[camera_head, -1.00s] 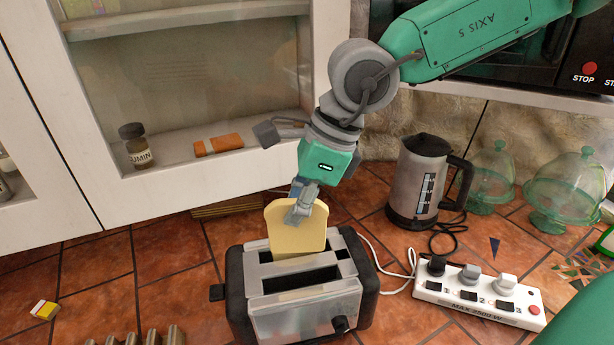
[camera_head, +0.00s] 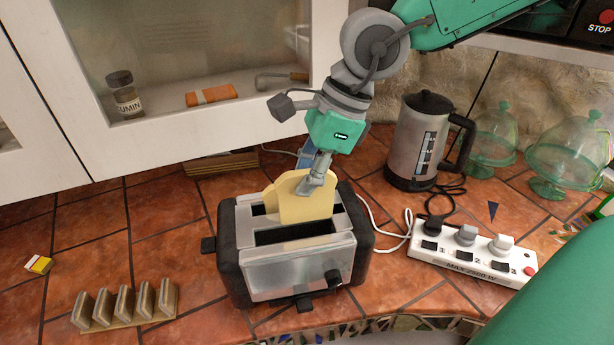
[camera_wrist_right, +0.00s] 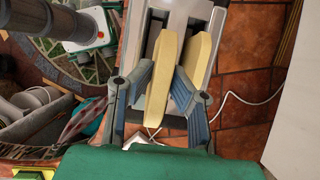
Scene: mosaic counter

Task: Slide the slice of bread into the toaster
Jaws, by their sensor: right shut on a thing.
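The silver and black toaster (camera_head: 300,275) stands on the tiled counter with two slots on top. My right gripper (camera_head: 312,183) is shut on the top right part of a slice of bread (camera_head: 305,208), upright over the toaster. Its lower edge appears near the strip between the slots; I cannot tell whether it is inside one. A second slice (camera_head: 270,197) shows partly behind it, at the back slot. In the right wrist view one slice (camera_wrist_right: 164,70) lies between the fingertips of my right gripper (camera_wrist_right: 167,70), and the other (camera_wrist_right: 201,50) passes behind one finger.
A kettle (camera_head: 418,140) and a white power strip (camera_head: 470,255) stand right of the toaster, with cords between. Glass domes (camera_head: 566,155) are farther right. A rack (camera_head: 125,308) stands front left. Counter left of the toaster is mostly clear.

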